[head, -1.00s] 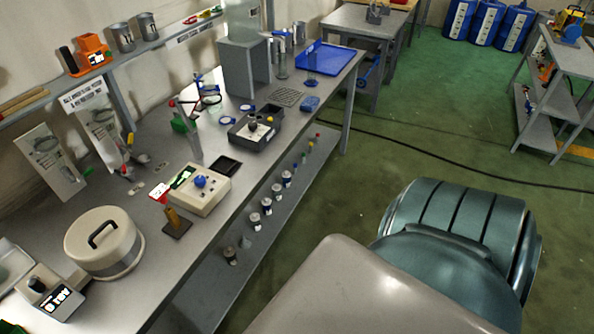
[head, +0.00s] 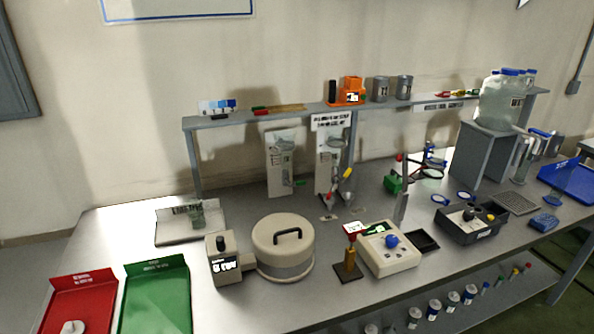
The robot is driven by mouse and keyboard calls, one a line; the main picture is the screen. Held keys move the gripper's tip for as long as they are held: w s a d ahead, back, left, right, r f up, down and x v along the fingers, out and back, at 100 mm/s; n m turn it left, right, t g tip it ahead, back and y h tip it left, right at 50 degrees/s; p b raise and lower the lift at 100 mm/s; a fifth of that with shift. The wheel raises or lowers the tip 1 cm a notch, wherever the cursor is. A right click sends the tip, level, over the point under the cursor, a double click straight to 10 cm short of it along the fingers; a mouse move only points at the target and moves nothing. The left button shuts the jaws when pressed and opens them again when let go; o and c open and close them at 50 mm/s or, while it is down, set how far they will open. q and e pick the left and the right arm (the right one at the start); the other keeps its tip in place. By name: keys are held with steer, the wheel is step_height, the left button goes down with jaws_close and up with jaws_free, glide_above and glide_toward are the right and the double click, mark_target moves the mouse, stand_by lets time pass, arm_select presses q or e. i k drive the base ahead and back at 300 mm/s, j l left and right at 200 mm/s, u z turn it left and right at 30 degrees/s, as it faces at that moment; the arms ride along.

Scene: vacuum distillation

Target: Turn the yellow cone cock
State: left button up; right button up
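A small yellow piece (head: 347,173), which looks like the yellow cone cock, sits at the right edge of a white upright panel (head: 329,165) at the back of the bench. A red piece and grey metal parts sit just below it. It is too small to tell how its handle is turned. A second white panel (head: 281,163) stands to the left, with a green piece (head: 300,183) at its lower right. Neither of my grippers is in view.
In front of the panels stand a lidded beige pot (head: 284,238), a beige box with a blue knob (head: 389,249) and a brass post (head: 349,266). A shelf (head: 290,119) runs above. Red (head: 84,303) and green (head: 157,296) trays lie at the left.

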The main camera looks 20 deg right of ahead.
mark_target(348, 172)
steer(key=l+u, duration=0.9)
steer(key=k+l+u, duration=0.15)
steer(key=l+u, duration=0.3)
steer(key=k+l+u, duration=0.2)
steer(key=u, duration=0.25)
